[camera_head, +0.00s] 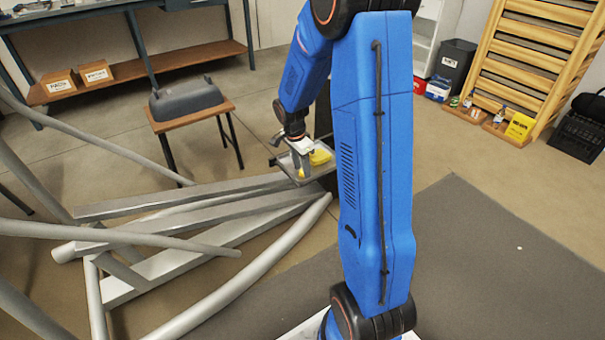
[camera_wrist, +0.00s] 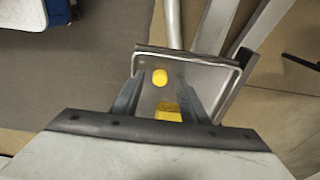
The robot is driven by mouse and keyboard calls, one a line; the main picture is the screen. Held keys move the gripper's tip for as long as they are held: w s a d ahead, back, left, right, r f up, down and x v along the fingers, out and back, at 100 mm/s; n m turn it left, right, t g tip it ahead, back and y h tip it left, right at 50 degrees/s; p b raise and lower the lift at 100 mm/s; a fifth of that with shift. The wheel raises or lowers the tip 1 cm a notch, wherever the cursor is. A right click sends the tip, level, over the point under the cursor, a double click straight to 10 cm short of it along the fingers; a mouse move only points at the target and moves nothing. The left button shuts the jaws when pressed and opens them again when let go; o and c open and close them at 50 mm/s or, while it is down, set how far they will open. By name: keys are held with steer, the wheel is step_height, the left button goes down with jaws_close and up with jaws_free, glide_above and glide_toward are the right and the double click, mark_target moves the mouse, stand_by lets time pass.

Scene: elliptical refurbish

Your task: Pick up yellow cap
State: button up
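A small rounded yellow piece, which looks like the yellow cap (camera_wrist: 160,77), lies on a grey metal tray-like plate (camera_wrist: 203,76). A larger, blockier yellow piece (camera_wrist: 168,112) is on the same plate, closer to my gripper's body. My gripper (camera_wrist: 160,82) points down over the plate, its two fingers apart with the yellow pieces showing between them. I see no contact between fingers and cap. In the head view my gripper (camera_head: 302,172) is at the plate, and the larger yellow piece (camera_head: 320,157) shows beside it. The gripper partly hides the plate there.
Grey elliptical bars and tubes (camera_head: 190,205) spread left of the plate. A small wooden table (camera_head: 190,116) with a grey shell stands behind. A shelf with boxes (camera_head: 95,72) is at back left, wooden wall bars (camera_head: 530,55) at back right. The dark mat (camera_head: 490,260) is mostly clear.

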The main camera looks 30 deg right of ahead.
steer(key=shift+f, duration=0.1)
jaws_close()
stand_by(0.3)
